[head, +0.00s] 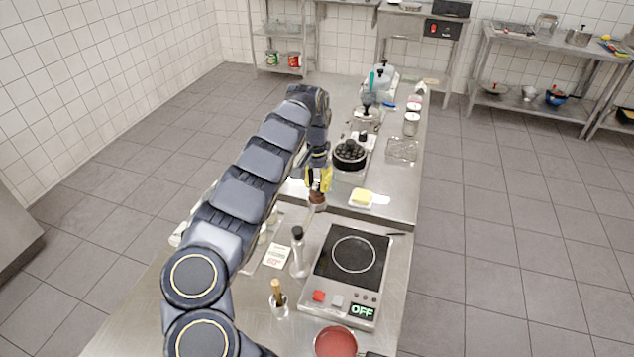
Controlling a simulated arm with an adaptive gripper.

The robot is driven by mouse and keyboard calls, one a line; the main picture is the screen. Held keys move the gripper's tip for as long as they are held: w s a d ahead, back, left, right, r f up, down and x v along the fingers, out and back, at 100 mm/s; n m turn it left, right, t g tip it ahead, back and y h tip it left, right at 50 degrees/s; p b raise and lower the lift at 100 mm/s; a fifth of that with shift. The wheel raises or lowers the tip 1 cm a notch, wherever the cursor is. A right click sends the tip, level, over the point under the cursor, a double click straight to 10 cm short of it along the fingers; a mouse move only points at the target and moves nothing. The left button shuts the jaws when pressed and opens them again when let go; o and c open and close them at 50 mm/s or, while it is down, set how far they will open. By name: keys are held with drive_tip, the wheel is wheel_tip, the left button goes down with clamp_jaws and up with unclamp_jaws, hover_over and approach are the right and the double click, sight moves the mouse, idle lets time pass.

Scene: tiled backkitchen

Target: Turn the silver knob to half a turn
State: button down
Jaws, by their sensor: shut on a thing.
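The hot plate (310,275) stands on the near steel counter, with a black top and a round ring marking. On its front panel, a small silver-grey control (338,301) sits right of a red one (319,296); it looks like the silver knob, but its turn angle is too small to read. The green display (362,311) reads OFF. My gripper (319,181), with yellow fingers, is beyond the hot plate's far left corner, well away from the knob. It is shut on a brown object (317,199), whose shape is partly hidden.
A gold-topped bottle (278,295) and a red-filled pan (336,343) are nearer. A butter dish (361,198) and a pot of dark pieces (350,155) lie beyond.

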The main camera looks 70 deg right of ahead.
sight(316, 181)
drive_tip(key=m, duration=0.6)
drive_tip(key=shift+f, duration=0.1)
drive_tip(key=m, duration=0.7)
drive_tip(key=shift+w, duration=0.1)
drive_tip(key=shift+m, duration=0.3)
drive_tip(key=c, duration=0.8)
unclamp_jaws()
drive_tip(key=shift+d, duration=0.1)
wheel_tip(316, 181, up, 12)
drive_tip(key=shift+r, duration=0.1)
